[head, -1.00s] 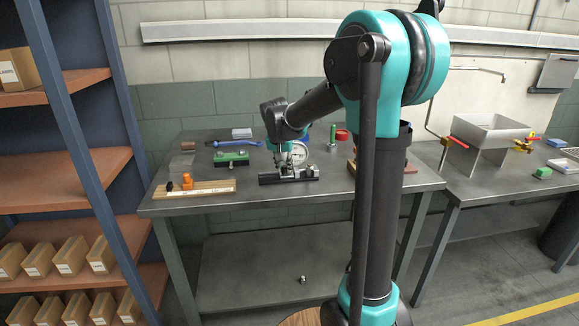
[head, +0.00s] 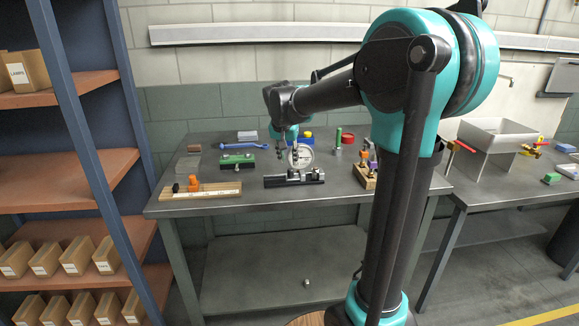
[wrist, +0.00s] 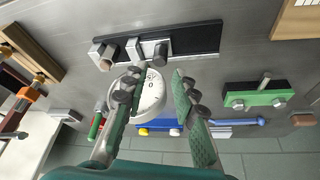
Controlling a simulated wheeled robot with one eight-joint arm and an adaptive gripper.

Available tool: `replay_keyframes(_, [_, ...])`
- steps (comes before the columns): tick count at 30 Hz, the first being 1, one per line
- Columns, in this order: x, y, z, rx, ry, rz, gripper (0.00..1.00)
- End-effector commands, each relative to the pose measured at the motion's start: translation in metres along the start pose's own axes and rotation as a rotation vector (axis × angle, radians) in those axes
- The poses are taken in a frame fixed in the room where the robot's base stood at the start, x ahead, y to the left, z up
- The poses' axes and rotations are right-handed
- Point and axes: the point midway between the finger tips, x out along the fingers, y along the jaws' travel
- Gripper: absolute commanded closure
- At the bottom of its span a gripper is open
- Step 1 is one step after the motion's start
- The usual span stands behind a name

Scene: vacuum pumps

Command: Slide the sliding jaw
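A black rail (head: 274,182) with grey metal blocks lies near the front of the workbench; it also shows at the top of the wrist view (wrist: 195,42). Its grey jaw blocks (wrist: 133,48) sit toward the left end there, one with a brownish tip. I cannot tell which block is the sliding jaw. My gripper (wrist: 155,88) is open, its two fingers spread wide with no block between them. The fingertips appear short of the rail. In the head view my gripper (head: 282,156) hangs just behind the rail, by a round white dial (head: 301,157).
A green block fixture (head: 237,161), a blue wrench (head: 243,145) and a wooden board with orange piece (head: 205,192) lie left. A wooden holder (head: 365,178) stands right. The white dial (wrist: 152,92) lies partly behind my left finger. Bare bench surrounds the rail's front.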

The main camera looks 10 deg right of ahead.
Motion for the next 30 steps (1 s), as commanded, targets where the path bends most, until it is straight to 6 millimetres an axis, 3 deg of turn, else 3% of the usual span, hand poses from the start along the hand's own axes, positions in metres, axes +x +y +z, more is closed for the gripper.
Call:
replay_keyframes(6, [-0.038, 0.0, 0.0, -0.001, 0.0, 0.0, 0.72])
replay_keyframes(14, [-0.055, 0.0, 0.0, 0.0, 0.0, 0.001, 0.72])
replay_keyframes(25, [-0.05, 0.007, 0.007, -0.008, -0.003, -0.003, 0.72])
replay_keyframes(28, [-0.032, 0.028, 0.03, -0.042, -0.011, -0.014, 0.72])
replay_keyframes(30, [-0.013, 0.051, 0.057, -0.079, -0.02, -0.028, 0.72])
